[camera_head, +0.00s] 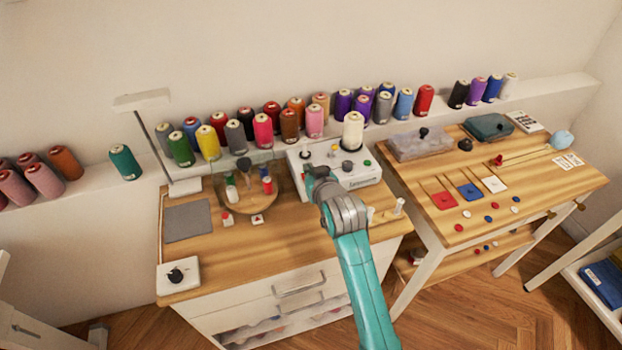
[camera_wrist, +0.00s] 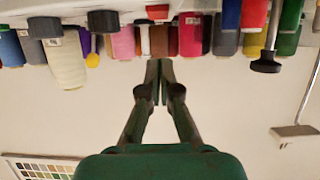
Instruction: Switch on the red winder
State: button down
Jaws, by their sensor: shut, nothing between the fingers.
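A white winding machine (camera_head: 361,176) with knobs, a green button and a cream thread cone (camera_head: 352,131) stands on the wooden cabinet top. I cannot make out a clearly red winder or its switch state. Two small white blocks with red marks, a left one (camera_head: 227,219) and a right one (camera_head: 258,220), sit by the round thread stand (camera_head: 245,205). My gripper (camera_head: 309,172) is at the machine's left front side in the head view; contact cannot be told. In the wrist view my gripper (camera_wrist: 158,68) has its fingers together and empty, with the picture upside down.
Several thread cones line the wall shelf (camera_head: 553,88). A grey mat (camera_head: 188,222) and a white box with a black knob (camera_head: 178,276) lie left. The right table (camera_head: 520,185) holds cards, buttons and boxes. A lamp (camera_head: 150,120) stands at the left back.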

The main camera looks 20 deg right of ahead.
jog(key=f+v, duration=0.1)
jog(key=v, duration=0.9)
jog(key=shift+s, duration=0.4)
jog(key=shift+f, duration=0.1)
jog(key=s+f, duration=0.6)
jog(key=s, duration=0.5)
jog(key=s+f, duration=0.6)
jog(key=s, duration=0.5)
jog(key=s+r, duration=0.2)
jog(key=s, duration=0.8)
jog(key=s+r+t, duration=0.1)
jog(key=s+r, duration=0.2)
jog(key=s, duration=0.8)
jog(key=shift+s+r, duration=0.15)
jog(key=shift+s, duration=0.15)
